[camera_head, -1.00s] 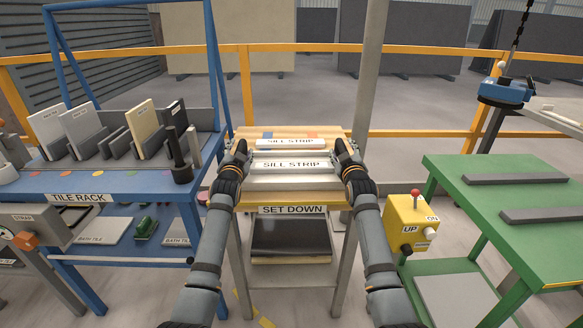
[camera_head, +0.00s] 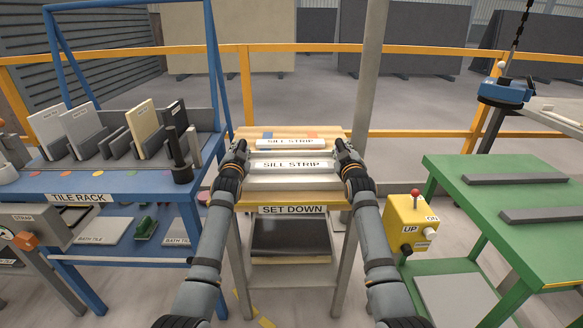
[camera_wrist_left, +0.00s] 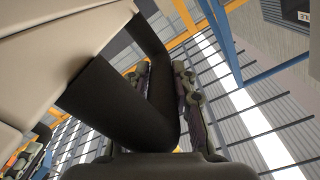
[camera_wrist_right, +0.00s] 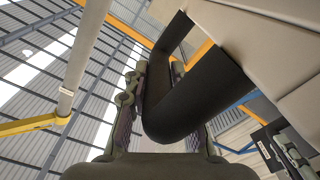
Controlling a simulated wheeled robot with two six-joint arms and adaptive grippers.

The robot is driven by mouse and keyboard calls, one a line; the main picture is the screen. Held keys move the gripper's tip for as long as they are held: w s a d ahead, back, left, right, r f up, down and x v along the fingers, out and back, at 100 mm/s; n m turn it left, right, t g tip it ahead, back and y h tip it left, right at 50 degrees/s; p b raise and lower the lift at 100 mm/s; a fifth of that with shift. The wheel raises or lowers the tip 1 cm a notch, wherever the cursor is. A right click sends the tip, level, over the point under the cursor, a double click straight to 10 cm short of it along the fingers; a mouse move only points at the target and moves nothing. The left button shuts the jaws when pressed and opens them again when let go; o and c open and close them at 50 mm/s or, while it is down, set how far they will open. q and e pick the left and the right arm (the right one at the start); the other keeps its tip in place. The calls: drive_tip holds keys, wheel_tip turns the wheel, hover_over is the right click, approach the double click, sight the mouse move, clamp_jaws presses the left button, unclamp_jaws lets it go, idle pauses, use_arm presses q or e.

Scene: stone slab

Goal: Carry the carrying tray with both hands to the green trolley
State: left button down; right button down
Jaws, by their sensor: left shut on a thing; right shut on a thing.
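The pale carrying tray (camera_head: 293,184) is at the wooden set-down stand (camera_head: 290,210), with a strip labelled SILL STRIP (camera_head: 291,165) on it. I cannot tell whether the tray touches the stand top. My left gripper (camera_head: 238,151) is at its left end and my right gripper (camera_head: 345,151) at its right end. In the left wrist view the fingers are shut around a black handle (camera_wrist_left: 110,100). In the right wrist view the fingers are shut around the other black handle (camera_wrist_right: 200,95). The green trolley (camera_head: 465,202) stands at the right, apart from the tray.
Two dark grey bars (camera_head: 500,179) (camera_head: 545,215) lie on the trolley top. A yellow control box (camera_head: 408,222) stands between stand and trolley. The blue tile rack (camera_head: 110,190) is close on the left. A grey post (camera_head: 367,90) and an orange railing (camera_head: 420,133) are behind.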

drive_tip(key=shift+d, duration=0.1)
